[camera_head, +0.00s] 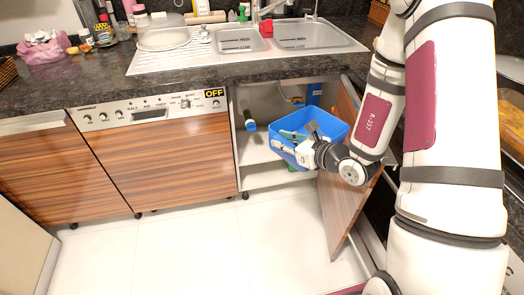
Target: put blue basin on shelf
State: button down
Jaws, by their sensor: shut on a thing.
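The blue basin (335,129) is in front of the open cabinet under the sink, tilted slightly, with several small items inside it. My gripper (290,148) is at the basin's near side and shut on it; the fingers partly cover the basin's front wall. The shelf (262,177) is the white board inside the open cabinet, below and behind the basin. Part of the shelf is hidden by the basin and my gripper.
The wooden cabinet door (342,200) stands open to the right, close to my arm. A blue-and-white bottle (250,121) is inside the cabinet at left. A dishwasher (165,150) is left of the opening. The white floor (200,250) in front is clear. The sink (305,35) is above.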

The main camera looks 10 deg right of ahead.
jog(key=w+f+b, duration=0.2)
jog(key=f+b, duration=1)
jog(key=f, duration=0.1)
jog(key=w+f+b, duration=0.2)
jog(key=f+b, duration=1.1)
jog(key=shift+w+d+f, duration=0.15)
jog(key=shift+w+f, duration=0.25)
